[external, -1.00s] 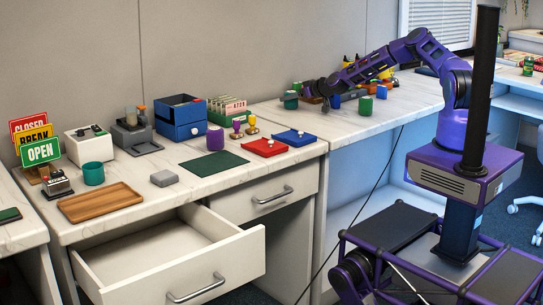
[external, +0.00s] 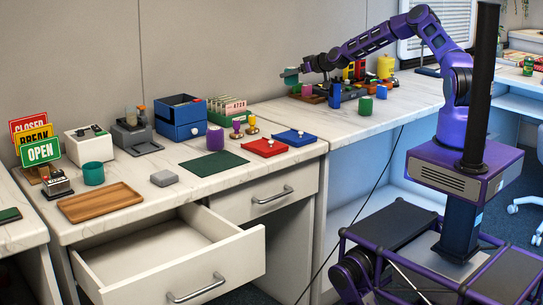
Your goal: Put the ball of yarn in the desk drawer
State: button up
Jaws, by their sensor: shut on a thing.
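The left desk drawer (external: 215,260) is pulled open at the front of the near desk, and its inside is empty as far as I see. My gripper (external: 291,77) is raised above the back left of the far worktop. It is shut on a small teal object (external: 289,73), held clear of the surface. The object is too small here to tell if it is the ball of yarn. I see no other thing that is clearly yarn.
Blue (external: 335,95) and green cups (external: 365,105) stand on the far worktop. The near desk holds a wooden tray (external: 100,203), a green mat (external: 214,163), red (external: 264,147) and blue (external: 294,138) boxes, and a purple cylinder (external: 215,138). A second drawer (external: 270,198) is shut.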

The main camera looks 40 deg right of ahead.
aim_at(291, 68)
notch_tip(291, 68, up, 6)
jog(key=shift+r, duration=0.1)
jog(key=s+a+f+n+g+y, duration=0.15)
jog(key=a+n+y, duration=0.35)
jog(key=a, duration=3.3)
jog(key=s+a+n+g+y, duration=0.2)
jog(key=s+a, duration=0.5)
jog(key=a, duration=0.5)
jog(key=s+a+n+g+y, duration=0.15)
jog(key=s+a, duration=0.45)
jog(key=a, duration=0.7)
jog(key=s+a+n+g+y+b, duration=0.1)
jog(key=s+a+n+g, duration=0.15)
jog(key=s+a, duration=1.1)
jog(key=s+a+n+g+y, duration=0.1)
jog(key=s+a+n+g, duration=0.15)
jog(key=s+a, duration=1.1)
jog(key=d+f, duration=0.1)
jog(key=f, duration=0.7)
jog(key=s+d+f, duration=0.1)
jog(key=f, duration=0.8)
jog(key=s+d+f+b, duration=0.1)
jog(key=f, duration=0.7)
jog(key=shift+f, duration=0.4)
jog(key=shift+f+b, duration=0.9)
jog(key=shift+f, duration=1.5)
jog(key=shift+r, duration=0.15)
